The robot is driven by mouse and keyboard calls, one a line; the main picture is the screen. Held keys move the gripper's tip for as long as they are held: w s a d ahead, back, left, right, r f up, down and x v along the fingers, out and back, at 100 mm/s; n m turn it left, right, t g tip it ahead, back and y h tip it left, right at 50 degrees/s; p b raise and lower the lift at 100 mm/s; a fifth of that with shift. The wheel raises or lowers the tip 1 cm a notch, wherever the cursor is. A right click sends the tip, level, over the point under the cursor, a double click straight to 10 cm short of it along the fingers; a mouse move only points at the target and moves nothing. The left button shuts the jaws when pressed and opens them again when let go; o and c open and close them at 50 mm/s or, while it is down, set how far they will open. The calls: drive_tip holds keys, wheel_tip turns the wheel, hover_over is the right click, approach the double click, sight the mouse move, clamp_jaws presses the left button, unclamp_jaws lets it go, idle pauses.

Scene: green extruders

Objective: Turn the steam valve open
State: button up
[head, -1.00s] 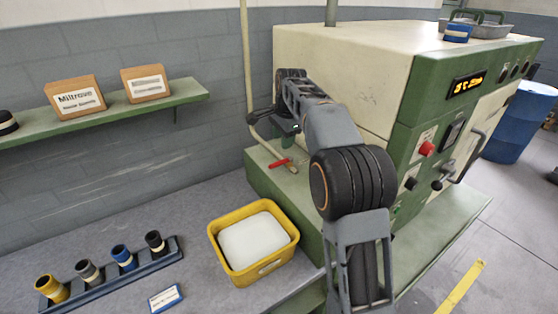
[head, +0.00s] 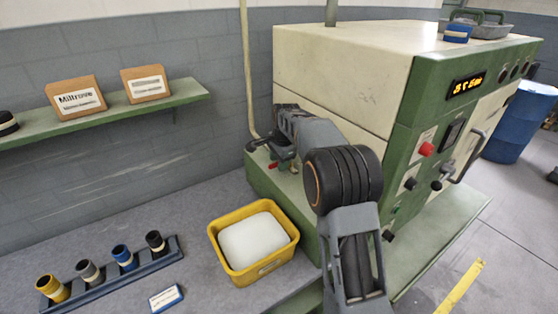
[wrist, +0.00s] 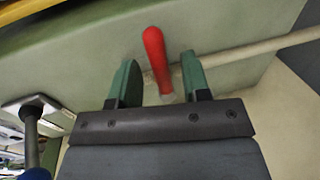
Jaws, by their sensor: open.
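The steam valve's red lever handle (wrist: 155,55) stands out from a pale pipe (wrist: 240,57) in the wrist view. In the head view a short bit of the red handle (head: 272,165) shows on the green ledge, partly hidden by my arm. My gripper (wrist: 158,72) is open, with one green finger on each side of the handle. Gaps show between the handle and both fingers, so it is not gripped. In the head view my gripper (head: 262,146) is low over the ledge by the pipe.
The cream and green machine (head: 345,75) stands right beside my arm. A yellow bin (head: 283,255) with white contents is on the bench in front. A rack (head: 130,272) of coloured sleeves is at left. A green shelf (head: 150,107) runs along the wall.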

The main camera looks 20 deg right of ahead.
drive_tip(key=shift+c, duration=0.3)
clamp_jaws()
